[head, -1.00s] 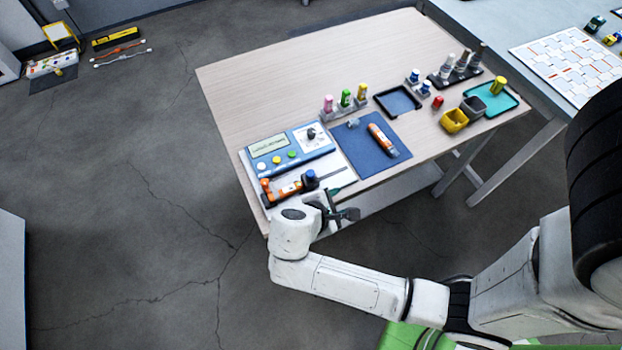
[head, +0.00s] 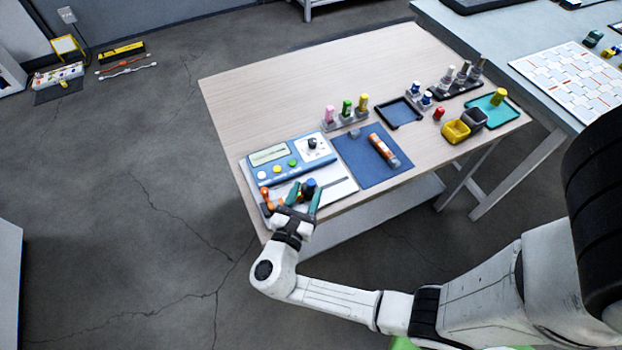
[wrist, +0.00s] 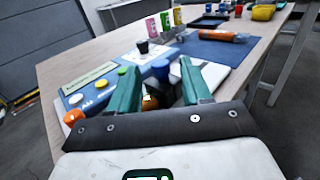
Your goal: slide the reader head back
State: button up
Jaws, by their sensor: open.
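The reader with its screen and coloured buttons (head: 290,159) sits on a white base plate (head: 338,186) at the table's front left corner. In front of it is a low rail assembly with orange parts (head: 266,195) and a blue knob (head: 310,183), which I take to be the reader head. My gripper (head: 308,187) is open over the rail, its green fingers on either side of the blue knob. In the wrist view the blue knob (wrist: 161,69) shows between the fingertips (wrist: 159,66), with an orange part (wrist: 150,101) below it. Contact cannot be told. My gripper hides much of the rail.
The table's back left is clear.

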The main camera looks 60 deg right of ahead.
aim_at(310, 185)
jog(key=shift+w+d, duration=0.2)
jog(key=shift+d, duration=0.8)
jog(key=shift+w+d, duration=0.2)
jog(key=shift+d, duration=0.8)
grip_shut()
